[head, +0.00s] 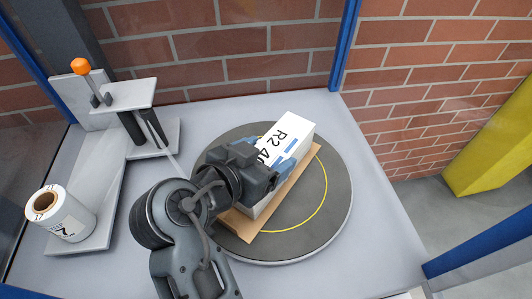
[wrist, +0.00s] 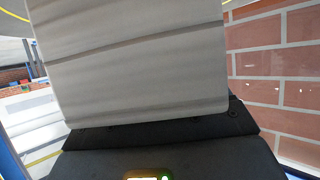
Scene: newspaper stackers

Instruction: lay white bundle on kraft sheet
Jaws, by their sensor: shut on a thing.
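The white bundle (head: 293,132) has "R2 4" printed on its top and lies lengthwise over the kraft sheet (head: 305,172). The brown sheet shows along the bundle's right side and at its near end, on the dark round turntable (head: 335,205). My gripper (head: 272,165) is shut on the bundle, with blue fingers at its sides. The arm hides the bundle's near left part. I cannot tell whether the bundle touches the sheet. In the wrist view the bundle's pale layered side (wrist: 135,65) fills the middle, close in front of my gripper.
A yellow ring marks the turntable. A label roll (head: 60,213) stands on a grey plate at the left, near a device with an orange knob (head: 80,66). A brick wall (head: 235,50) and blue posts (head: 345,45) bound the table. Free table lies to the right of the turntable.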

